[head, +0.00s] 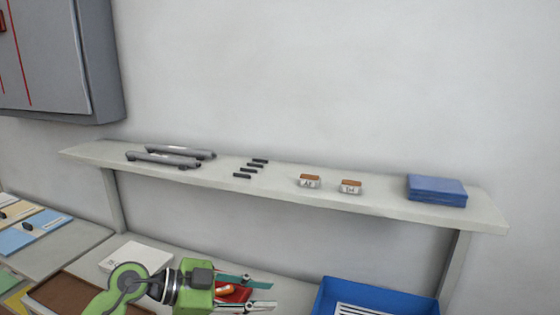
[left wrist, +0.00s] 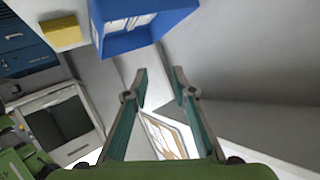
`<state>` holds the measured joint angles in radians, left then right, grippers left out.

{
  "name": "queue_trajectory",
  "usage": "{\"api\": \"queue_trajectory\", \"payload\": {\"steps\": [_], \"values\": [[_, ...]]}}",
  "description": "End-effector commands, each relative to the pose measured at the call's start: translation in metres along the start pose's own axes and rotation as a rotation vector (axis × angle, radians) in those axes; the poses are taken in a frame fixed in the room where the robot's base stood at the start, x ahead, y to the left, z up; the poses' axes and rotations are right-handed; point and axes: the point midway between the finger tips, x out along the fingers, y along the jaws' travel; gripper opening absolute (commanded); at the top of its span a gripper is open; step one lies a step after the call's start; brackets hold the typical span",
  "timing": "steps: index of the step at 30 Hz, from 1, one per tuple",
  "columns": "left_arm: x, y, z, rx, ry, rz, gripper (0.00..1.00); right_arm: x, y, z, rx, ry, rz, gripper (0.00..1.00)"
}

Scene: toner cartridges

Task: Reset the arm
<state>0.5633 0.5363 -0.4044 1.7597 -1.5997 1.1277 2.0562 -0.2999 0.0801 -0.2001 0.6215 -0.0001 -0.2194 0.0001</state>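My left gripper (head: 268,294) is at the bottom of the head view, below the shelf's front edge, on a green arm. Its two fingers are apart. In the left wrist view the fingers (left wrist: 160,75) are spread with nothing between their tips. Two long grey toner cartridges (head: 180,151) (head: 163,159) lie on the left part of the shelf, away from the gripper. My right gripper is in neither view.
The white shelf (head: 390,209) also holds several small black pieces (head: 248,168), two labelled blocks (head: 309,181) (head: 350,187) and a blue stack (head: 437,190). Below are a blue bin (head: 425,305), a red item (head: 233,293) behind the gripper and a white box (head: 135,254). A grey cabinet (head: 60,50) hangs upper left.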

Motion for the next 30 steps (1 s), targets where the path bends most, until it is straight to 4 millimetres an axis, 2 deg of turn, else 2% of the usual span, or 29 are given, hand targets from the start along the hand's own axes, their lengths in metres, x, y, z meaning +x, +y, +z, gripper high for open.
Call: {"api": "queue_trajectory", "payload": {"steps": [2, 3, 6, 10, 13, 17, 20, 22, 26, 27, 29, 30], "values": [[0.007, 0.003, -0.034, 0.038, 0.172, -0.079, 0.24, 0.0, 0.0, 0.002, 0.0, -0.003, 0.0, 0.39], [0.006, 0.001, -0.051, 0.054, 0.255, -0.136, 0.24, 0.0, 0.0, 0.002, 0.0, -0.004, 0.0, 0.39], [-0.007, -0.011, -0.085, 0.065, 0.426, -0.305, 0.24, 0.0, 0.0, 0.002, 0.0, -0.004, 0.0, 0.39], [-0.041, -0.032, -0.102, 0.024, 0.565, -0.565, 0.24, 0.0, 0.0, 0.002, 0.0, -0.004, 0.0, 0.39], [-0.072, -0.05, -0.091, -0.049, 0.596, -0.781, 0.24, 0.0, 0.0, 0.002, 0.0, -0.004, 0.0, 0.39], [-0.111, -0.063, -0.05, -0.186, 0.534, -1.041, 0.24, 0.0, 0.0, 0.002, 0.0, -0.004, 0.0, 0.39], [-0.134, -0.059, 0.0, -0.321, 0.409, -1.204, 0.24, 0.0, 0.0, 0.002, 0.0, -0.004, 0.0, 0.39], [-0.145, -0.047, 0.04, -0.423, 0.289, -1.287, 0.24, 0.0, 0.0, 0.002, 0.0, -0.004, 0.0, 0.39], [-0.156, -0.003, 0.116, -0.619, 0.009, -1.357, 0.24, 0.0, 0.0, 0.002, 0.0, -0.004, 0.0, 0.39], [-0.156, 0.017, 0.138, -0.679, -0.086, -1.352, 0.24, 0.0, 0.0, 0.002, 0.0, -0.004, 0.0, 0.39], [-0.155, 0.051, 0.168, -0.765, -0.232, -1.324, 0.24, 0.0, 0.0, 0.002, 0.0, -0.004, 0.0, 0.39], [-0.153, 0.076, 0.185, -0.819, -0.327, -1.29, 0.24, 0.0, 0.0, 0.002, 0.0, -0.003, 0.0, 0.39]]}}
